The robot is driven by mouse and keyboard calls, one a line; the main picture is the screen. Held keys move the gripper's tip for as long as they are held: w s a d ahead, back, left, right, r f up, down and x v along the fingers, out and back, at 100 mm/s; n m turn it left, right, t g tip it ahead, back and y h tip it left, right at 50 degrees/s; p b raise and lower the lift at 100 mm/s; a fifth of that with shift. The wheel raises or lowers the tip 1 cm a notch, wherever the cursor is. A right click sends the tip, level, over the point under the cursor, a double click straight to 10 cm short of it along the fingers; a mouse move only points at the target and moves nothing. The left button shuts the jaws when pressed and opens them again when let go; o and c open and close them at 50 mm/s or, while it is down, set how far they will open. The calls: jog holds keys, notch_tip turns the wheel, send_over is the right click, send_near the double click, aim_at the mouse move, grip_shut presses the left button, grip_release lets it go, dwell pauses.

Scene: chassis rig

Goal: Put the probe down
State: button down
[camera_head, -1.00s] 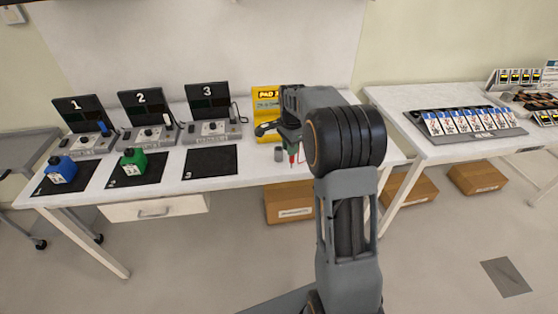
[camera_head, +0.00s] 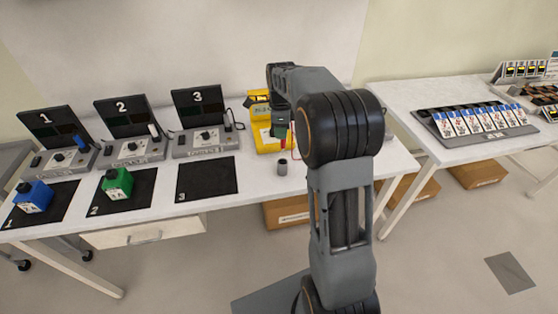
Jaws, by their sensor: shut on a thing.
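My gripper (camera_head: 281,122) is above the white bench's right part, in front of the yellow case, and points down. It is small and partly hidden by my arm. It is shut on a slim thing with green and red parts, which I take to be the probe (camera_head: 282,131); its full shape is not clear. A small grey cup (camera_head: 282,167) stands on the bench below and in front of it, apart from the gripper. Station 3 (camera_head: 207,143) has a dark piece with a cable at its right side.
Stations 1 (camera_head: 66,160) and 2 (camera_head: 135,150) stand to the left. A blue block (camera_head: 34,197) and a green block (camera_head: 117,184) sit on their black mats; mat 3 (camera_head: 207,179) is empty. The yellow case (camera_head: 265,143) is behind the cup. A card rack (camera_head: 488,133) is on the right table.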

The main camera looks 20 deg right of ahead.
notch_tip(320, 180, down, 6)
jog(key=shift+w+d+f+p, duration=0.1)
jog(key=shift+w+p, duration=0.05)
jog(key=shift+p, duration=0.15)
jog(key=shift+f, duration=1.7)
jog(key=shift+f, duration=0.2)
jog(key=c, duration=1.1)
grip_release()
jog(key=shift+r, duration=0.1)
jog(key=shift+o, duration=0.2)
